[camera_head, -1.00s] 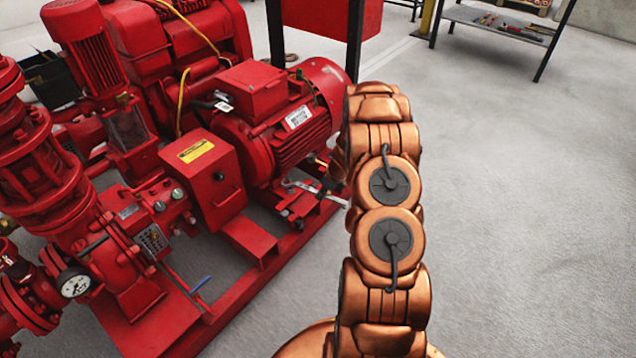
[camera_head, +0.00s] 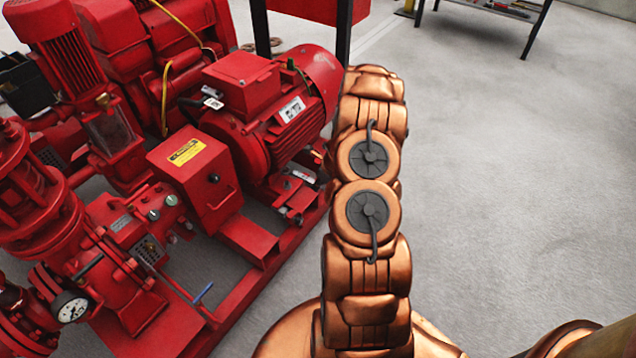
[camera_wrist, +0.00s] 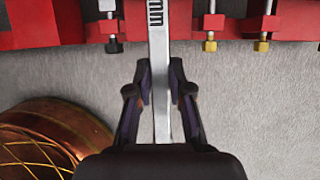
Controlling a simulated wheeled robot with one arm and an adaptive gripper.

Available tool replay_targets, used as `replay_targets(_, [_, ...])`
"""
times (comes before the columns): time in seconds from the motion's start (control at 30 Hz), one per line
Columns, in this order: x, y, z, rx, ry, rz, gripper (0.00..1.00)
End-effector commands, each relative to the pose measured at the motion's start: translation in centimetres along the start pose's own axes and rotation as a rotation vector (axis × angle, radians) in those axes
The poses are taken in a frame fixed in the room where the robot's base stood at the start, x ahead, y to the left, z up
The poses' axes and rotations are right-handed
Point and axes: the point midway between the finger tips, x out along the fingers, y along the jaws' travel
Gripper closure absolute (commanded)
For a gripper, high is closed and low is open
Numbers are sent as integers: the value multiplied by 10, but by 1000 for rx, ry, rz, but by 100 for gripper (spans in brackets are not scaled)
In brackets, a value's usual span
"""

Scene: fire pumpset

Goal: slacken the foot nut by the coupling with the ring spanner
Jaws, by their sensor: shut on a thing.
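In the wrist view my gripper (camera_wrist: 160,92) is shut on the silver shaft of the ring spanner (camera_wrist: 159,45), which bears dark "mm" lettering. The shaft runs up and out of the top of the picture, so its ring end is hidden there. In the head view my copper arm covers the gripper; a small pale piece (camera_head: 303,176) by the motor foot may be the spanner. The red motor (camera_head: 285,110) stands behind the coupling guard (camera_head: 195,180) with its yellow label. I cannot tell which nut is the foot nut by the coupling, or whether the ring touches it.
In the wrist view a red frame edge (camera_wrist: 60,28) carries a dark-headed bolt (camera_wrist: 112,32) left of the spanner and two brass nuts (camera_wrist: 210,46) right of it. The red base rail (camera_head: 250,290) runs below the pumpset. Grey floor (camera_head: 500,170) is clear at the right.

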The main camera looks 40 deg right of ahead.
Motion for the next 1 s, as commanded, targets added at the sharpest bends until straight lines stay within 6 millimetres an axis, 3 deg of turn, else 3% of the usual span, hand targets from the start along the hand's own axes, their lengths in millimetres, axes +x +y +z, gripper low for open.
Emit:
replay_targets(0.17, [-2,2,2,-2,2,3,100])
replay_targets(0.7, [40,2,-14,-3,1,3,100])
replay_targets(1.0, [47,1,-18,-4,2,2,100])
